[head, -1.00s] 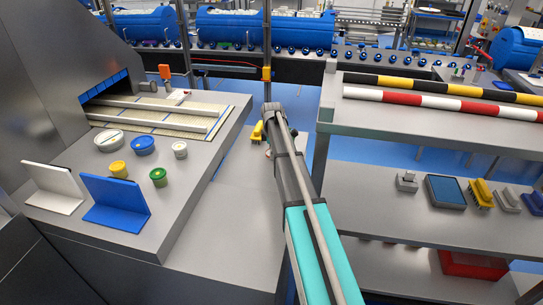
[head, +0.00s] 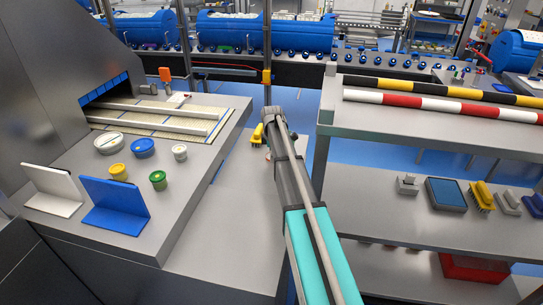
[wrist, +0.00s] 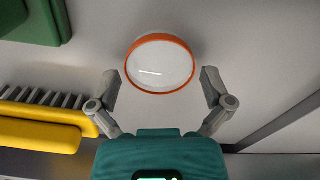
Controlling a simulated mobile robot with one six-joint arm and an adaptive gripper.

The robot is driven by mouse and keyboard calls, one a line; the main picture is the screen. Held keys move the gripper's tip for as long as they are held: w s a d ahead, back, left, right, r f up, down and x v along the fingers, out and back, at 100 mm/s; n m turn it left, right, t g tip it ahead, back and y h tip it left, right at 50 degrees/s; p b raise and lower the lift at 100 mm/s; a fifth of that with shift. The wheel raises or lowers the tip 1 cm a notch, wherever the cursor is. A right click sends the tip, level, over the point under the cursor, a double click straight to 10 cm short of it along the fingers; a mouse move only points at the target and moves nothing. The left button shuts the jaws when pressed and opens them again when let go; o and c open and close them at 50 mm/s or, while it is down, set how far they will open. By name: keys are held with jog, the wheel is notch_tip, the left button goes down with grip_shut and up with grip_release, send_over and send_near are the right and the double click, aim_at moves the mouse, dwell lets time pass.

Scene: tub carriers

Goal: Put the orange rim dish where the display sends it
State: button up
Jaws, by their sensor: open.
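The dish with the orange rim (wrist: 160,64) and pale inside lies on a grey surface in the wrist view. My gripper (wrist: 160,78) is open, one finger on each side of the dish's near half, with visible gaps between the fingers and the rim. The dish is not held. In the head view my arm reaches over the grey bench and hides most of the dish and the fingers. No readable display shows in these frames.
A yellow brush (wrist: 40,130) lies left of my gripper, close to the left finger; it also shows in the head view (head: 257,133). A green object (wrist: 30,22) is at upper left. Several round tubs and a blue stand (head: 115,205) are on the left bench. A shelf (head: 430,125) stands right.

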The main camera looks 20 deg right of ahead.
jog(key=shift+r, duration=0.1)
notch_tip(320, 180, up, 12)
jog(key=p, duration=1.2)
dwell(0.8)
jog(key=s+a+m, duration=0.4)
jog(key=s+a, duration=0.2)
jog(key=s, duration=0.4)
jog(key=s+a+m, duration=0.5)
jog(key=s+a, duration=0.1)
jog(key=s, duration=0.5)
jog(key=s+a+m, duration=0.5)
jog(key=s+a, duration=0.1)
jog(key=s, duration=0.4)
jog(key=shift+s+a, duration=0.15)
jog(key=shift+a, duration=0.1)
